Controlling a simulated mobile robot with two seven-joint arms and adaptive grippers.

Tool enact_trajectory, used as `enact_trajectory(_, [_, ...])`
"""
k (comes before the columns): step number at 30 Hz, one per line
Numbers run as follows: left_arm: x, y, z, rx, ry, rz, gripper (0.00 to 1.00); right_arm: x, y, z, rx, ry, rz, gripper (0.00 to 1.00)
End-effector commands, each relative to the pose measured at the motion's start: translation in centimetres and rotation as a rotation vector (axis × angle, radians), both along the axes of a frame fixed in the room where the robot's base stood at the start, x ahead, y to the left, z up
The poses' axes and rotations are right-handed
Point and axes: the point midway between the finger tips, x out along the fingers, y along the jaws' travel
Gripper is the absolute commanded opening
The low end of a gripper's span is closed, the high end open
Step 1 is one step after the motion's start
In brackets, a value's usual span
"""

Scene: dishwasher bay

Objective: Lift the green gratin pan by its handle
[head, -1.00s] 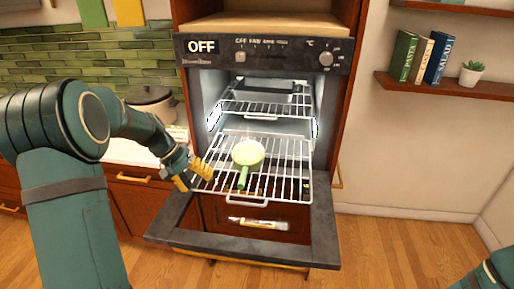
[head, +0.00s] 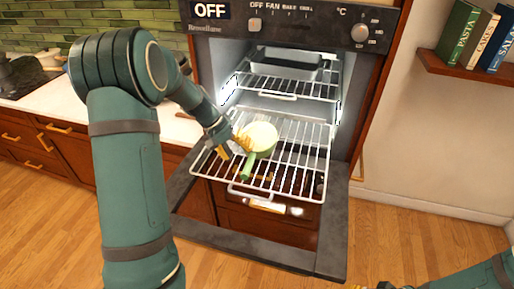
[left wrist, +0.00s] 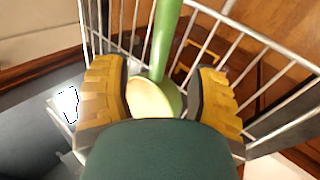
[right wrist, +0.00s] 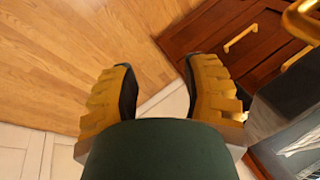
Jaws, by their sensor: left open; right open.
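The green gratin pan (head: 262,137) sits on the pulled-out lower rack (head: 311,170), its green handle (head: 248,166) pointing toward me. Its pale inside faces up. My left gripper (head: 235,149) is open at the left side of the pan, just above the rack. In the left wrist view the handle (left wrist: 166,40) runs between my spread fingers (left wrist: 160,75), with part of the pale bowl (left wrist: 150,99) close to the palm. I cannot tell whether a finger touches the pan. My right gripper (right wrist: 160,92) is open and empty over the floor, away from the rack.
The oven door (head: 333,232) is folded down below the rack. An upper rack (head: 310,90) holds a dark baking tray (head: 285,65). A shelf with books (head: 470,40) is at the upper right. The floor at right is clear.

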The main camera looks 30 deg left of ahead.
Motion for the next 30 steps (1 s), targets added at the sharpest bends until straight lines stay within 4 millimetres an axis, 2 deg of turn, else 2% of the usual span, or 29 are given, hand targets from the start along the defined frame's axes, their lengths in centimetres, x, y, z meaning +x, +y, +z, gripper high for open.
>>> enact_trajectory(8, [0.3,-1.1,-1.7,-0.001,0.002,0.0,0.59,0.0,0.0,0.0,0.0,0.0,0.0,0.47])
enact_trajectory(16, [0.8,-3.0,-4.9,-0.001,0.003,-0.001,0.59,0.0,0.0,0.1,0.0,0.0,0.0,0.47])
enact_trajectory(26, [1.0,-3.4,-5.4,0.0,-0.001,0.001,0.59,0.0,0.0,0.1,0.0,0.0,0.0,0.47])
enact_trajectory(27, [1.0,-3.4,-5.4,0.0,-0.001,0.001,0.54,0.0,0.0,0.1,0.0,0.0,0.0,0.47])
enact_trajectory(29, [1.0,-3.4,-5.4,0.0,-0.001,0.001,0.33,0.0,0.0,0.1,0.0,0.0,0.0,0.47])
enact_trajectory(30, [1.0,-3.4,-5.4,0.0,-0.001,0.001,0.19,0.0,0.0,0.1,0.0,0.0,0.0,0.47])
